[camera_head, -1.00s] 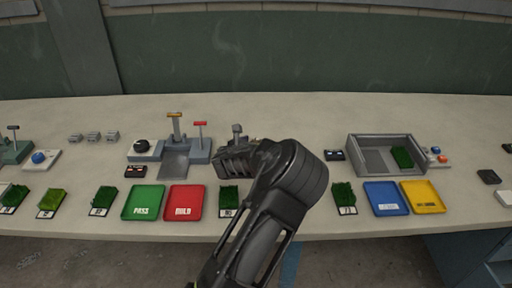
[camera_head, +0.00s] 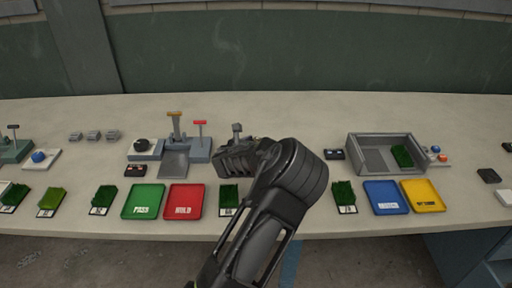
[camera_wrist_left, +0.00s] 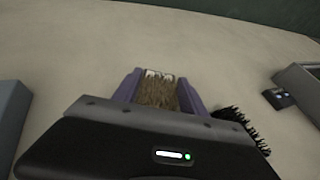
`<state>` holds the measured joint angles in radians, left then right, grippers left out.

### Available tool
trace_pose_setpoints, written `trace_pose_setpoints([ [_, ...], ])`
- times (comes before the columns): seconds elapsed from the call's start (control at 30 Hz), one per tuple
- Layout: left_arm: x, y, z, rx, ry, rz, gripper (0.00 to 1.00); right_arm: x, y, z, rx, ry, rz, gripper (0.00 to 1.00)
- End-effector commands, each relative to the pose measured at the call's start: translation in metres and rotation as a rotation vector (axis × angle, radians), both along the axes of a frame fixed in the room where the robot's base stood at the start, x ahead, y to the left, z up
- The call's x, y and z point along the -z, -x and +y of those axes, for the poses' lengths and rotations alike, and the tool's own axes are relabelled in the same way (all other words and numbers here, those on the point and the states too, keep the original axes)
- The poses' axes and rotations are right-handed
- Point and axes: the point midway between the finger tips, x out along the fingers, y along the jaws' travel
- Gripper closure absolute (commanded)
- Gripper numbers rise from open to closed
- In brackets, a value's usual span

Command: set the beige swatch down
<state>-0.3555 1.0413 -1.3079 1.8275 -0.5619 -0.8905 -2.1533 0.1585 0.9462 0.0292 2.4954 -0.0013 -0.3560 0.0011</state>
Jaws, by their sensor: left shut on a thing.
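My left gripper (camera_head: 237,160) is over the middle of the bench in the head view, to the right of the grey stand with yellow and red levers. In the left wrist view, its purple fingers (camera_wrist_left: 160,92) are shut on the beige swatch (camera_wrist_left: 157,90), a brownish, bristly piece with a pale far edge. In the head view the gripper and arm hide the swatch. I cannot tell whether its underside touches the bench. My right gripper is in neither view.
A green tray (camera_head: 144,202), red tray (camera_head: 184,202), blue tray (camera_head: 386,198) and yellow tray (camera_head: 422,196) line the front, among several green turf swatches. A grey bin (camera_head: 368,169) stands right. The grey lever stand (camera_head: 198,150) is left.

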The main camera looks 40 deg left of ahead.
Motion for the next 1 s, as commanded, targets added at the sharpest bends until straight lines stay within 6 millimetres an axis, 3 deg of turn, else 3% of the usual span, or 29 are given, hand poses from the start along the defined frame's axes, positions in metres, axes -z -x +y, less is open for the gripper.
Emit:
trace_pose_setpoints([
  [0.4,0.000,0.000,0.000,0.000,0.000,0.000,0.94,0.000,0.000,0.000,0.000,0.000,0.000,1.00],
  [0.63,-0.005,0.000,0.000,0.001,0.000,-0.002,0.94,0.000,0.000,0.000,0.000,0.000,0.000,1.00],
  [0.77,-0.019,-0.001,0.000,0.001,0.000,-0.003,0.94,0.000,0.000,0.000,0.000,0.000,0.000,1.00],
  [1.0,-0.066,-0.001,-0.001,0.002,0.001,-0.004,0.94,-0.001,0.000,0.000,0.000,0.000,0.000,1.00],
])
